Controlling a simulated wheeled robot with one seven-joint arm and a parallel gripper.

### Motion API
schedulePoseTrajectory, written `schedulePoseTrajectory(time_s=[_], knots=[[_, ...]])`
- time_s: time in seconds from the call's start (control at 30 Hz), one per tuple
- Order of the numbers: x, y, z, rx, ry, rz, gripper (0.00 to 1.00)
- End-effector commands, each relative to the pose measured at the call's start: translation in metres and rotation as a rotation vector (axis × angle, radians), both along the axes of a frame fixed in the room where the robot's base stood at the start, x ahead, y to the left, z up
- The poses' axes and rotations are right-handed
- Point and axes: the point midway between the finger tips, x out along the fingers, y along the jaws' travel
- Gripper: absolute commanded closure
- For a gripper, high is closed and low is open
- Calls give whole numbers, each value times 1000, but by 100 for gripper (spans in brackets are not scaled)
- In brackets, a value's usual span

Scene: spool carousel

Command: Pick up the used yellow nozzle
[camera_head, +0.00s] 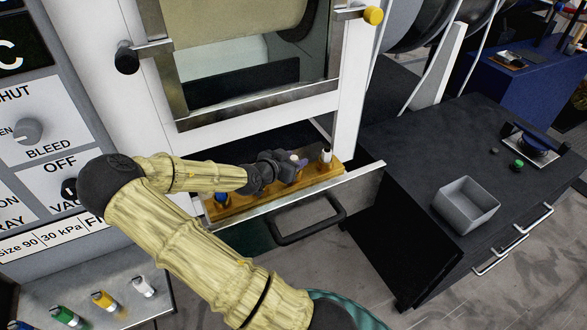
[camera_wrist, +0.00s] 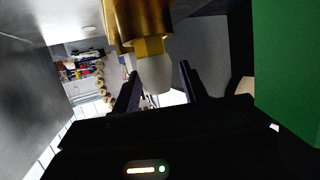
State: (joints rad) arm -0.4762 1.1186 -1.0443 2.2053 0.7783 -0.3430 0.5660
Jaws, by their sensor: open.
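My gripper (camera_head: 294,168) reaches over the orange-brown rack (camera_head: 246,202) in the open drawer. In the wrist view, its two dark fingers (camera_wrist: 160,72) stand apart. A brass-coloured piece (camera_wrist: 139,20) with a pale grey rounded end (camera_wrist: 155,73) shows between and above the fingers; I cannot tell whether they touch it. The rack holds a blue-topped piece (camera_head: 221,197) at left and a white-topped piece (camera_head: 326,155) at right. A purple piece (camera_head: 301,162) shows beside my gripper. A yellow-bodied piece (camera_head: 103,300) lies on the lower-left surface; I cannot tell whether it is used.
Green (camera_head: 66,317) and white (camera_head: 143,287) pieces flank the yellow one. The drawer's dark handle (camera_head: 308,222) sticks out in front. The cabinet frame (camera_head: 255,105) stands above the rack. At right, a grey bin (camera_head: 466,205) sits on a dark bench (camera_head: 420,165) with open room around it.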

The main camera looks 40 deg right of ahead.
Motion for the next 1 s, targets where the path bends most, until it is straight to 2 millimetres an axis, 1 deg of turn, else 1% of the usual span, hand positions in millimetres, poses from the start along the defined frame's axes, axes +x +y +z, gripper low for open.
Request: schedulePoseTrajectory(time_s=[0.37,0.4,0.57,0.6,0.87,1.0], knots=[[1,2,0,0,0,2,57],[1,2,0,0,1,3,61],[1,2,0,0,0,2,92],[0,2,0,0,0,2,94],[0,1,2,0,0,1,94],[0,0,12,-2,-2,-1,94]])
